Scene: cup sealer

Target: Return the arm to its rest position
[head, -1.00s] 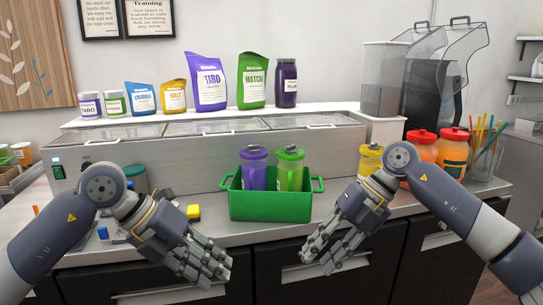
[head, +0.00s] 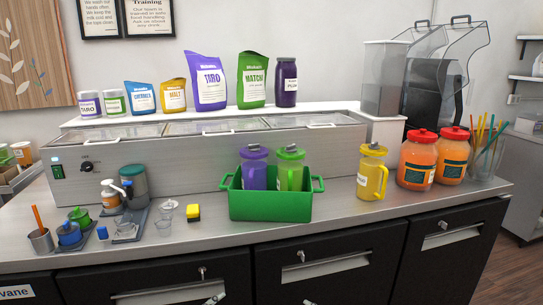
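Both of my arms are out of the area above the counter. Only small grey slivers, seemingly fingertips, show at the bottom edge of the head view: my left gripper (head: 214,299) and my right gripper (head: 306,302). The rest of both hands is below the frame, so their opening is hidden. Both are low in front of the cabinet doors, apart from everything on the counter.
A green crate (head: 270,207) holds a purple pitcher (head: 254,172) and a green pitcher (head: 290,173). A yellow pitcher (head: 372,173) and two orange jars (head: 416,163) stand right. The counter's front edge is clear.

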